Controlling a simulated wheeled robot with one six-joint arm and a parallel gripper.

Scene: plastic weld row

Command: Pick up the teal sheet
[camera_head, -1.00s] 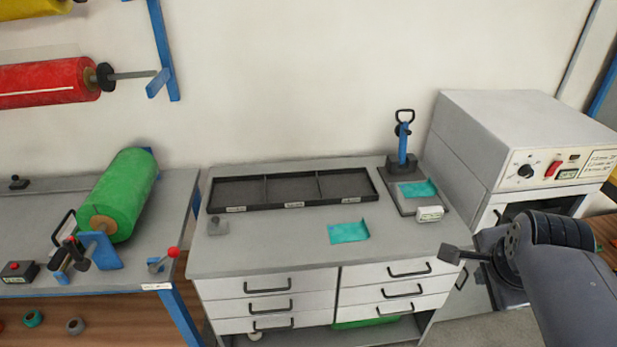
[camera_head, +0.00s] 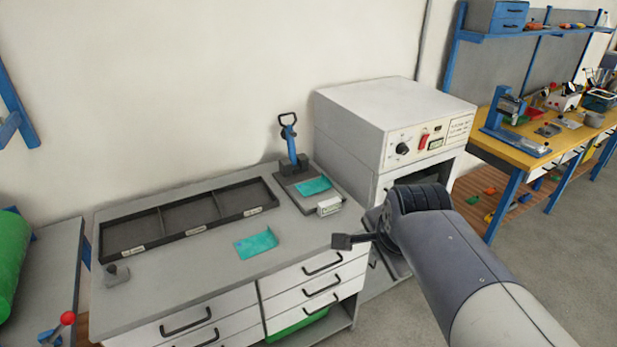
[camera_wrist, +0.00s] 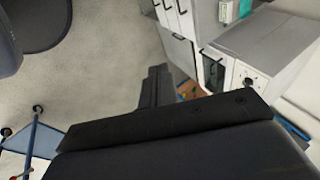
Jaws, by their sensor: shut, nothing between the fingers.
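Two teal sheets show in the head view. One teal sheet (camera_head: 256,243) lies on the grey top of the drawer cabinet (camera_head: 200,280), in front of the black tray. Another teal sheet (camera_head: 314,186) lies on the base of the blue-handled press at the back right of the cabinet top. My gripper (camera_head: 345,241) is shut and empty, in front of the cabinet's right side and apart from both sheets. In the wrist view, my gripper (camera_wrist: 155,85) points towards the floor and cabinets. A small teal patch (camera_wrist: 245,8) shows at that view's top edge.
A black three-compartment tray (camera_head: 190,220) lies empty along the back. The blue-handled press (camera_head: 290,145) stands beside a grey box oven (camera_head: 395,125) with a dial. A small grey knobbed block (camera_head: 117,276) sits at the front left. A yellow workbench (camera_head: 540,145) stands far right.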

